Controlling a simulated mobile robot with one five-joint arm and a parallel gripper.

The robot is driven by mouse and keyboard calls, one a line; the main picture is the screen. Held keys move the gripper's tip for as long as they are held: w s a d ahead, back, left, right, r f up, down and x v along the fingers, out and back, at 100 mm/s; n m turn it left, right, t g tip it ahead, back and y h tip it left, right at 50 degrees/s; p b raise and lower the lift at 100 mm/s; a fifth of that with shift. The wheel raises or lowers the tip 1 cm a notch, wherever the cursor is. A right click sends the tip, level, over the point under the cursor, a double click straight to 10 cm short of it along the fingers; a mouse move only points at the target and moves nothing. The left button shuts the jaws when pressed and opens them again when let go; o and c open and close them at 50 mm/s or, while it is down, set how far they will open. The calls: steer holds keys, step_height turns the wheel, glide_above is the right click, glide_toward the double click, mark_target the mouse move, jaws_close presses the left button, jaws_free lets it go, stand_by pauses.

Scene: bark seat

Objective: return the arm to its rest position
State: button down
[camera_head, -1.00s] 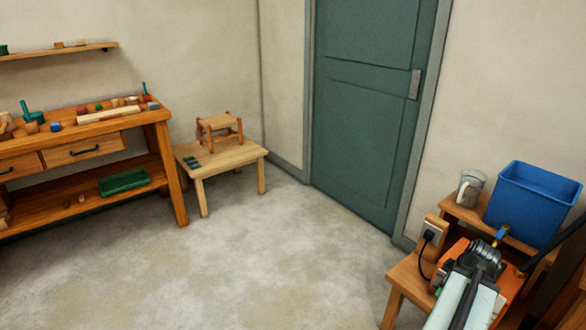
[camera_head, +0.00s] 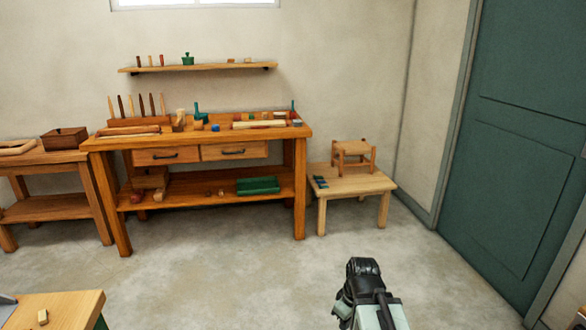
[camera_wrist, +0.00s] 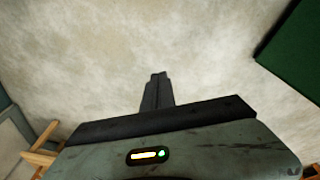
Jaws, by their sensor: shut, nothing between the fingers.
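My gripper (camera_wrist: 157,80) shows in the wrist view as dark fingers close together, with nothing between them and pale floor beyond. In the head view my arm comes up from the bottom edge, right of centre, over bare floor. The dark part at its far end is in sight there, but the fingertips cannot be made out. My gripper touches nothing that I can see.
A workbench (camera_head: 205,139) with tools stands along the back wall, and a low table (camera_head: 375,183) bearing a small stool (camera_head: 353,155) is right of it. A green door (camera_head: 525,150) is at right. A tabletop corner (camera_head: 70,308) shows at lower left. A green surface (camera_wrist: 295,45) is at upper right in the wrist view. The middle floor (camera_head: 240,270) is clear.

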steer(key=s+r+m+g+p, duration=0.1)
steer(key=s+r+m+p, duration=0.2)
steer(key=r+p, duration=1.9)
steer(key=m+p, duration=0.1)
steer(key=m, duration=0.4)
steer(key=shift+s+d+r+g+h, duration=0.15)
steer(key=shift+d+r+g+h, duration=0.15)
steer(key=shift+h, duration=0.1)
